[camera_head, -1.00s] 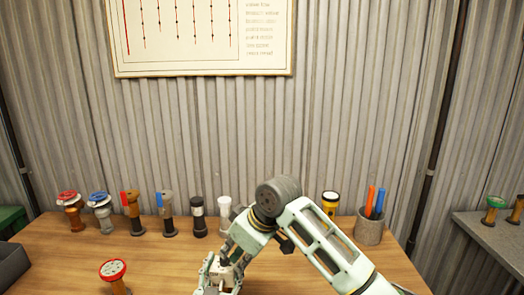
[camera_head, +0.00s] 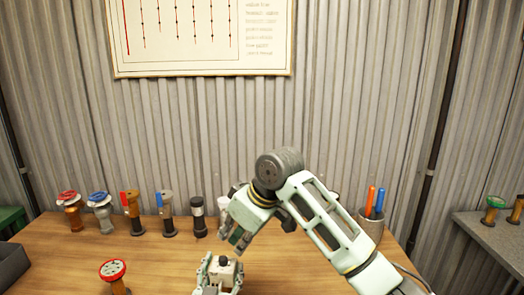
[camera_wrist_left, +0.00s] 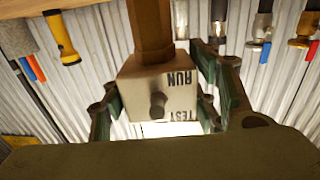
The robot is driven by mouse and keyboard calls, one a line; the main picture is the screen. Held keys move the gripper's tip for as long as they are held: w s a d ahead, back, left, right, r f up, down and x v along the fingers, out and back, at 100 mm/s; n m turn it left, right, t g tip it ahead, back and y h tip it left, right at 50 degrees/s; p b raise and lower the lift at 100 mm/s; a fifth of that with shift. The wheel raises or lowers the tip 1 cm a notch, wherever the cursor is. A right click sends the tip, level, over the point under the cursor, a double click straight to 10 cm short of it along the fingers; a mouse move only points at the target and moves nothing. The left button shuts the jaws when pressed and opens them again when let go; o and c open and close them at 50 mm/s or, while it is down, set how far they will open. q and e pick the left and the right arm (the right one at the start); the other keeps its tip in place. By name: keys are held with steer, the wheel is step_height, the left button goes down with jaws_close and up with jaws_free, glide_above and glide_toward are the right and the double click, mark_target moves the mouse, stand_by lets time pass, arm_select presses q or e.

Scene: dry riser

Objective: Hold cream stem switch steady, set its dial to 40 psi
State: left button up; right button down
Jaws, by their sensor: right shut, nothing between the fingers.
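The cream stem switch (camera_head: 225,274) stands at the front of the bench in the head view, with a dark cap on top. In the left wrist view its cream box (camera_wrist_left: 135,74) shows upside-down RUN and TEST lettering, a stubby brown-grey knob (camera_wrist_left: 158,106) and a brown hexagonal stem (camera_wrist_left: 150,30). My left gripper (camera_head: 217,280) is around the box, and its green fingers (camera_wrist_left: 160,100) flank it on both sides, shut on it. My right gripper (camera_head: 238,238) is shut and empty, just above and behind the switch, apart from it. I cannot read a psi setting.
A row of valves and stem fittings (camera_head: 135,215) stands along the back of the bench. A red-topped valve (camera_head: 113,272) stands at the front left. A cup with pens (camera_head: 370,228) is at the back right. Bare wood lies left of the switch.

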arm_select(q)
steer(key=o, duration=0.3)
